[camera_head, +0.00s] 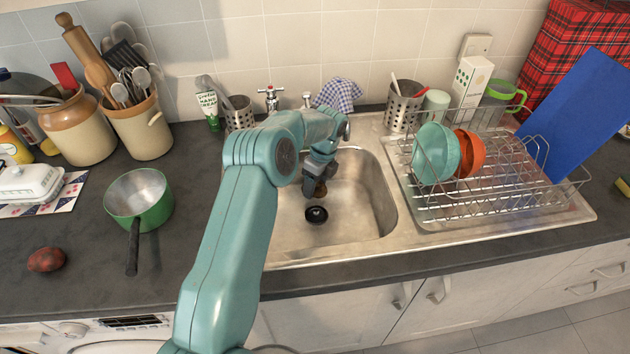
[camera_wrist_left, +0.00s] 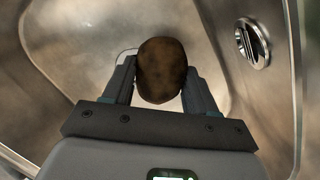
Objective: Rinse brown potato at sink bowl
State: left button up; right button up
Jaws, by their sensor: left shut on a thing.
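The brown potato (camera_wrist_left: 162,69) is held between the two fingers of my left gripper (camera_wrist_left: 160,88) in the left wrist view. In the head view my left arm reaches over the sink bowl (camera_head: 358,205), and the left gripper (camera_head: 319,178) points down inside it. Only a small part of the potato (camera_head: 320,190) shows there, below the fingers. The metal bowl also fills the left wrist view (camera_wrist_left: 80,50). The tap (camera_head: 270,99) stands behind the bowl, partly hidden by my arm. No water stream shows. My right gripper is not in view.
A drying rack (camera_head: 480,205) with green and orange bowls stands right of the sink. A green saucepan (camera_head: 139,200) and a reddish-brown potato (camera_head: 46,260) sit on the left counter. Utensil crocks (camera_head: 140,128) stand at the back left. A dark plug (camera_head: 316,214) lies in the bowl.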

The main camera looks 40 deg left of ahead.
aim_at(315, 194)
pick_arm(q)
jog(key=shift+s+f, duration=0.15)
jog(key=shift+f, duration=0.45)
jog(key=shift+f+b, duration=1)
jog(key=shift+f, duration=0.45)
jog(key=shift+a+f, duration=0.1)
jog(key=shift+f, duration=0.1)
